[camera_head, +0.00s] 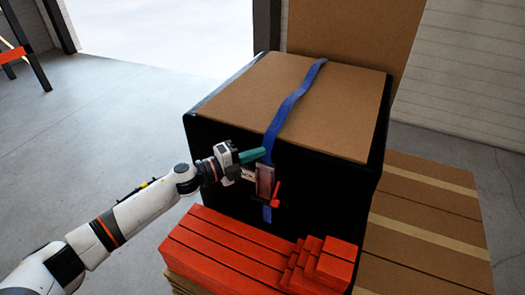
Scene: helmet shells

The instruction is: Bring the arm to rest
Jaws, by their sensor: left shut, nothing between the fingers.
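My left arm comes in from the lower left, white with dark joints and orange bands. Its left gripper (253,165) is shut and empty, in front of the near face of a large black crate (330,185) with a brown top. It is close to a metal buckle (265,181) with a red lever (276,194) on a blue strap (290,102). I cannot tell whether the gripper touches the buckle. The strap runs over the crate's top and hangs down its near face. My right gripper is not in view.
Red-orange planks (225,247) lie stacked in front of the crate, with shorter stepped red blocks (318,262) on their right end. Brown cardboard boxes (430,215) stand to the right. A trestle (22,55) stands at the far left. The grey floor (110,130) on the left is clear.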

